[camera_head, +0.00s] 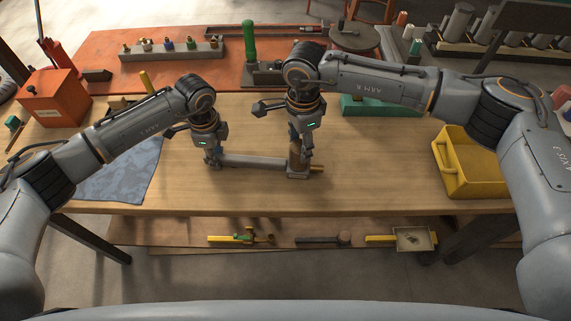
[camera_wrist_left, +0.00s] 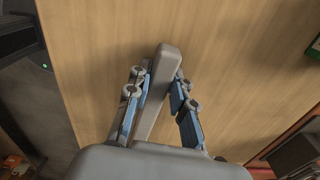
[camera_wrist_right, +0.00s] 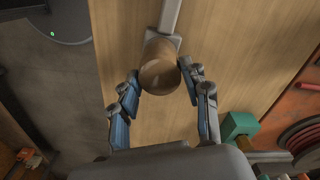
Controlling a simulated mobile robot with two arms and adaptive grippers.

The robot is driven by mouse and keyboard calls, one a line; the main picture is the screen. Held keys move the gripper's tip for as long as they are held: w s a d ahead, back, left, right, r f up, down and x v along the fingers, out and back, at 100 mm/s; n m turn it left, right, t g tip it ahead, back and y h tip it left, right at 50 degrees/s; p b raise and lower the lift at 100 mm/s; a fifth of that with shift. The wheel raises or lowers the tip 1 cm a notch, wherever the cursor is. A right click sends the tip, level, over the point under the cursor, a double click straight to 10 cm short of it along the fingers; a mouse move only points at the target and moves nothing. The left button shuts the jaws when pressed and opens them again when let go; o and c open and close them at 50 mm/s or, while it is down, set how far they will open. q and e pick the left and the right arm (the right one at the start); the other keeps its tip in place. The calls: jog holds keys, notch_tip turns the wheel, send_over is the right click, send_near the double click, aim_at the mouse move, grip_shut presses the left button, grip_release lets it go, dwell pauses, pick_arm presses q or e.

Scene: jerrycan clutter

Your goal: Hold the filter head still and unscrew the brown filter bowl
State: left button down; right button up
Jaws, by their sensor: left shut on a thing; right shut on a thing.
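The filter head lies on the wooden bench as a grey block (camera_head: 298,174) with a long grey bar (camera_head: 252,162) running left from it. The brown filter bowl (camera_head: 294,158) stands upright on the block, partly hidden by my right gripper. My left gripper (camera_head: 213,160) points down and is shut on the bar's left end; the bar (camera_wrist_left: 161,75) shows between its fingers in the left wrist view. My right gripper (camera_head: 300,150) is shut around the bowl from above; in the right wrist view the bowl (camera_wrist_right: 158,75) sits between its fingers.
A blue cloth (camera_head: 120,172) lies left on the bench and a yellow bin (camera_head: 470,180) stands right. Behind are a green-handled tool (camera_head: 250,42), a rack of small fittings (camera_head: 170,50) and an orange box (camera_head: 52,97).

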jog(key=n, duration=0.3)
jog(key=shift+n, duration=0.3)
jog(key=n, duration=0.5)
jog(key=shift+a, duration=0.1)
jog(key=o, duration=0.8)
jog(key=shift+o, duration=0.2)
jog(key=shift+r, duration=1.5)
